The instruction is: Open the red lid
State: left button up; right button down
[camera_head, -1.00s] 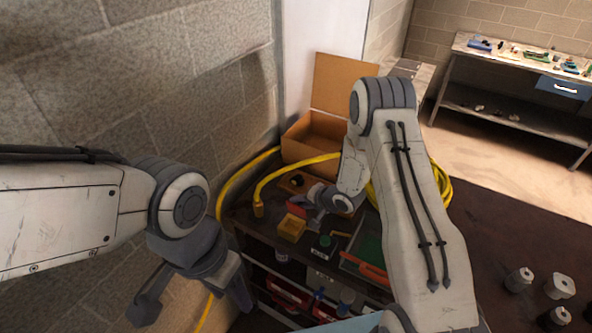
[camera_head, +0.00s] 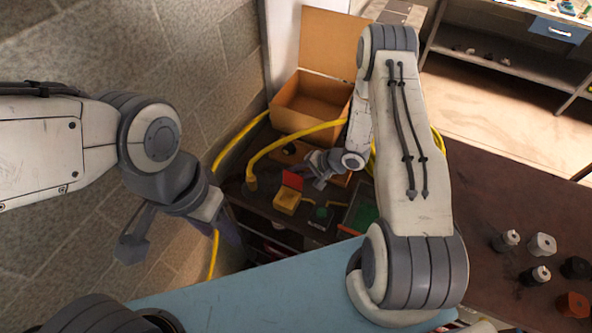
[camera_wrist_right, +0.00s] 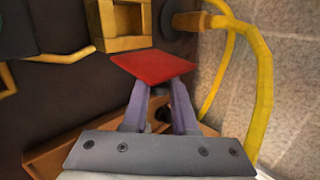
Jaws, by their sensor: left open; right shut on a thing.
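The red lid (camera_head: 292,180) stands raised at the back edge of a small yellow box (camera_head: 287,201), whose top shows uncovered. In the right wrist view the red lid (camera_wrist_right: 152,66) is at my fingertips, with the yellow box (camera_wrist_right: 122,28) just beyond it. My right gripper (camera_head: 312,168) is shut on the red lid; the exact contact is partly hidden behind the lid. My left gripper (camera_head: 182,246) is open and empty in front of the stone wall, well to the left of the box.
A yellow hose (camera_head: 250,155) loops around the dark bench top. An open cardboard box (camera_head: 312,103) stands behind. Several small canisters (camera_head: 541,245) stand on the brown table at right.

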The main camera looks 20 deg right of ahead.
jog(key=shift+a, duration=0.1)
jog(key=c, duration=0.7)
grip_release()
jog(key=shift+s+d+r, duration=0.1)
jog(key=shift+d+r, duration=0.1)
jog(key=shift+d, duration=0.15)
jog(key=b+v, duration=0.2)
jog(key=v, duration=0.7)
jog(key=shift+s+d+r+b, duration=0.15)
jog(key=shift+s+r+b, duration=0.05)
jog(key=shift+r+b, duration=0.15)
